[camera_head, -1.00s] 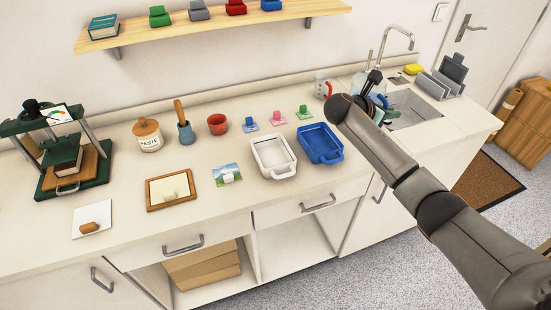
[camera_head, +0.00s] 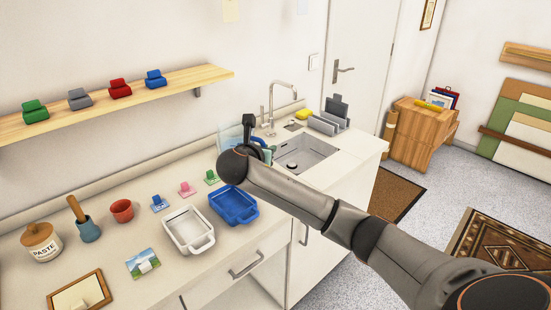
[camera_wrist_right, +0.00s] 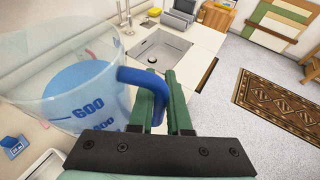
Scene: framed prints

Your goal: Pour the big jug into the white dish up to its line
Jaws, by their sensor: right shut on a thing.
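The big jug is clear with a blue handle and blue marks, and holds blue liquid. It fills the left of the right wrist view (camera_wrist_right: 75,100), with "600" and "400" on its side. My right gripper (camera_wrist_right: 165,90) is shut on its handle. In the head view the jug (camera_head: 228,139) shows partly behind my right arm near the sink, so its base is hidden. The white dish (camera_head: 181,251) stands on the counter, left of and nearer than the jug. It looks empty, and its line cannot be made out. My left gripper is not in view.
A blue dish (camera_head: 252,219) stands right beside the white one. Small blue, pink and green items sit behind them. The sink (camera_head: 309,151) with a tall tap (camera_head: 270,105) is to the right. A paste jar (camera_head: 42,243) and a red cup (camera_head: 121,211) are at left.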

